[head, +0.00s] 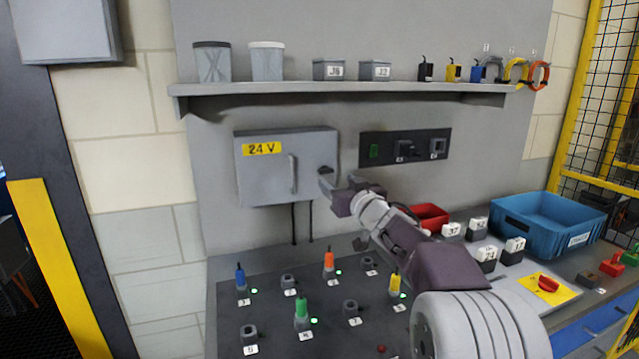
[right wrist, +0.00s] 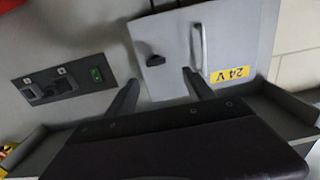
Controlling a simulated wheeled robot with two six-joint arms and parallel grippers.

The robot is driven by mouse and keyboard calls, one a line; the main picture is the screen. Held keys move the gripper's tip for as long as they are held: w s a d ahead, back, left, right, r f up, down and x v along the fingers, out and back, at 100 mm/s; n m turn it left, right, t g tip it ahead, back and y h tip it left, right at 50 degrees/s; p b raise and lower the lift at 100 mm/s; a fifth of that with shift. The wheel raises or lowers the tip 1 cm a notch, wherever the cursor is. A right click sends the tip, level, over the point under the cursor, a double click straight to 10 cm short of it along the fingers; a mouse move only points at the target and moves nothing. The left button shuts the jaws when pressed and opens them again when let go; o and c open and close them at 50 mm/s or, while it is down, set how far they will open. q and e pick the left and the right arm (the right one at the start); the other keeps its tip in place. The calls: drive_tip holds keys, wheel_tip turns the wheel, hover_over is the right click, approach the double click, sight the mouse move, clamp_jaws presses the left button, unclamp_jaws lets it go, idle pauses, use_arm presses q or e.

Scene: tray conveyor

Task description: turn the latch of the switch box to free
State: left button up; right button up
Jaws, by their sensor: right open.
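The switch box (head: 265,178) is a closed grey box on the wall panel with a yellow 24 V label and a vertical handle (head: 292,174). Its dark latch (head: 325,170) is at the right edge of the door, partly hidden behind my right gripper (head: 341,184). The right gripper is open and empty, just in front of the box's right side. In the right wrist view the picture is upside down; the latch (right wrist: 155,60) shows between and beyond the two fingertips (right wrist: 160,80), apparently untouched. Its exact turn is hard to tell. My left gripper is not in view.
A socket panel (head: 375,136) with a green switch is right of the box. A shelf (head: 345,90) with bins and plugs runs above. Below, the bench (head: 230,312) carries several coloured plugs and sockets. A blue crate (head: 570,205) stands at the right.

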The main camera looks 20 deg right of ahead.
sight(327, 172)
drive_tip(key=w, duration=0.6)
drive_tip(key=w+d+p, duration=0.1)
drive_tip(key=w, duration=0.2)
drive_tip(key=shift+f, duration=0.2)
drive_tip(key=shift+s+d, duration=0.1)
clamp_jaws()
